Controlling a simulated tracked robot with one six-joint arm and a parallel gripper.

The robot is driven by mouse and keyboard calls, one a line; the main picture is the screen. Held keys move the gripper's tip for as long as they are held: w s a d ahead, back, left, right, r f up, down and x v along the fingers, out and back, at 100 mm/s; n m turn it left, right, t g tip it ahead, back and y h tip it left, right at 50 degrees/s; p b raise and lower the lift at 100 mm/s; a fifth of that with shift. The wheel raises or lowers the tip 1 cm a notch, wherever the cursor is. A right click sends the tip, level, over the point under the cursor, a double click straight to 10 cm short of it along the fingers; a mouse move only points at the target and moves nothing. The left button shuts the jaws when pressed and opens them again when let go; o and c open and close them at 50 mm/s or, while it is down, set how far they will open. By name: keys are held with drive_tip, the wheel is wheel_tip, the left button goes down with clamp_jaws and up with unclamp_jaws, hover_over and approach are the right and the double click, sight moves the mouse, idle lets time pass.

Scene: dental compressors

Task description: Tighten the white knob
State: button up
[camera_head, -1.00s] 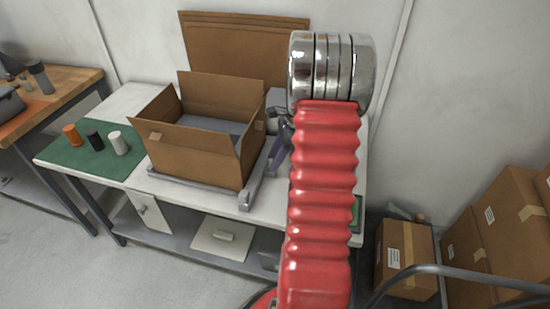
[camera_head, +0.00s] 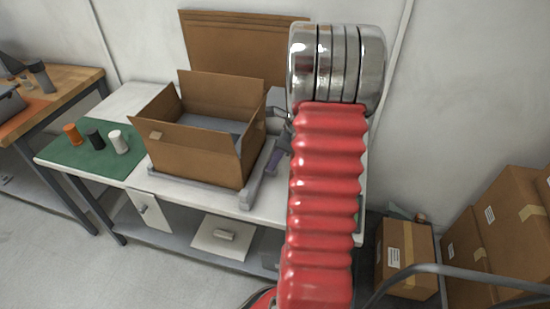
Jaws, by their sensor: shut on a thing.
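A white, slightly tapered cylinder (camera_head: 118,142), which may be the white knob, stands on the green mat (camera_head: 62,155) at the left end of the white table. A black cylinder (camera_head: 95,139) and an orange one (camera_head: 73,134) stand to its left. My red ribbed arm with its chrome end rises in front of the table's right part, well to the right of these cylinders. Nothing visible touches the white cylinder.
An open cardboard box (camera_head: 195,158) stands mid-table on a grey frame. A grey and purplish tool-like object (camera_head: 279,155) shows between box and arm, partly hidden. Cardboard cartons (camera_head: 405,259) are stacked at right. A wooden bench (camera_head: 65,85) stands at left. The floor at lower left is clear.

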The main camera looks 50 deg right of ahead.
drive_tip(key=o, duration=1)
drive_tip(key=shift+o, duration=0.2)
drive_tip(key=shift+r, duration=0.15)
drive_tip(key=v, duration=1.3)
drive_tip(key=shift+r, duration=0.2)
drive_tip(key=shift+s+d, duration=0.1)
drive_tip(key=shift+s, duration=0.05)
